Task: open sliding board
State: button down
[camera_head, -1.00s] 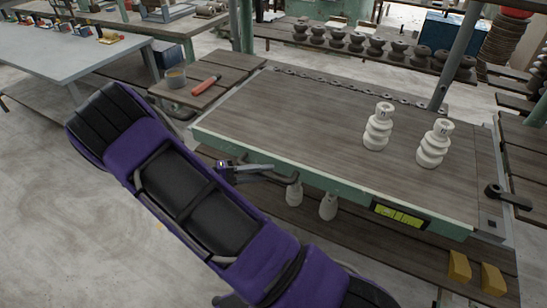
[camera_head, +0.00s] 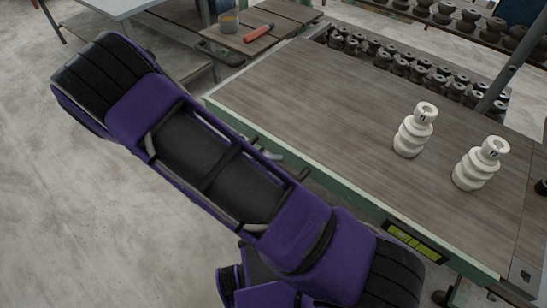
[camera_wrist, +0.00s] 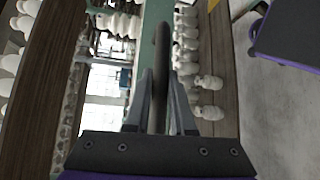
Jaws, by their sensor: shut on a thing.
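The sliding board (camera_head: 300,105) is a wide wood-grain top with a pale green front edge. A gap is open behind its far edge. My gripper, partly hidden behind my arm in the head view (camera_head: 268,155), is at the board's front edge. In the wrist view its two fingers (camera_wrist: 160,95) are shut on the dark bar handle (camera_wrist: 161,45), which stands in front of the green front panel (camera_wrist: 152,15). The handle's end (camera_head: 302,174) also shows in the head view.
Two white ribbed clay pieces (camera_head: 415,130) (camera_head: 482,163) stand upright on the board. Rows of dark pots (camera_head: 400,65) show in the gap behind it. A side bench with a red-handled tool (camera_head: 259,33) is at the back left. Open floor lies left.

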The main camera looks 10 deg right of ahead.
jog(key=c, duration=0.8)
grip_release()
jog(key=shift+o, duration=0.2)
jog(key=w+a+r, duration=0.2)
jog(key=a, duration=1.5)
jog(key=shift+w+r, duration=0.15)
jog(key=shift+r, duration=0.05)
